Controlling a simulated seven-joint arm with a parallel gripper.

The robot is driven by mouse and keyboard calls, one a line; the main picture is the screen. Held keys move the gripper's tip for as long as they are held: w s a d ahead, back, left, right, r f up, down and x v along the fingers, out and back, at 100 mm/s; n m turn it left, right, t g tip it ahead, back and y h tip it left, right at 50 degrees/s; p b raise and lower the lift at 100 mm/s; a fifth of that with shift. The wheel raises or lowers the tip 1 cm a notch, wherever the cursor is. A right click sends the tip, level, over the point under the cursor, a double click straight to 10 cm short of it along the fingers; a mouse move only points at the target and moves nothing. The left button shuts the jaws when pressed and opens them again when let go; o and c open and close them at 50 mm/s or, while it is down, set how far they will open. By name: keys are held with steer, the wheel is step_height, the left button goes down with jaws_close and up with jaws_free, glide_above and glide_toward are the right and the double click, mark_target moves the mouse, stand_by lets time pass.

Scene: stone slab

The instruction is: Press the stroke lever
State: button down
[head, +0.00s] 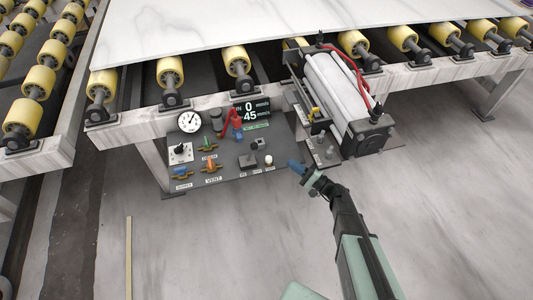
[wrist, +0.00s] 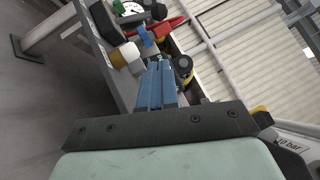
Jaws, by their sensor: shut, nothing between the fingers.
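The control panel (head: 215,185) hangs below the slab table, with a gauge, valves and a display. No readable label marks the stroke lever, so I cannot tell for sure which part it is. A red handle (head: 233,121) stands near the display; a red part (wrist: 252,32) shows in the wrist view. A small white-capped post (head: 268,160) stands at the panel's right; a white knob (wrist: 126,54) shows left of my fingers in the wrist view. My gripper (head: 293,165) has blue fingers, shut and empty, just right of the post and apparently apart from it.
A cylinder unit (head: 335,90) with a red hose stands right of the panel, close to my gripper. A marble slab (head: 230,25) lies above on yellow rollers (head: 170,72). Orange and blue valves (head: 211,166) sit at the panel's left.

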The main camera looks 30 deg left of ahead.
glide_toward(252, 152)
steer(key=w, duration=0.1)
steer(key=w+a+r, duration=0.1)
steer(key=w, duration=0.3)
steer(key=shift+a+r, duration=0.3)
steer(key=shift+a, duration=0.05)
steer(key=shift+s+a+r, duration=0.3)
steer(key=shift+s+a, duration=0.15)
steer(key=shift+s, duration=0.05)
steer(key=shift+s+a+r, duration=0.25)
steer(key=shift+s+a, duration=0.2)
steer(key=shift+s, duration=0.05)
steer(key=shift+s+a+r, duration=0.15)
steer(key=shift+s+a, duration=0.2)
steer(key=shift+r, duration=0.1)
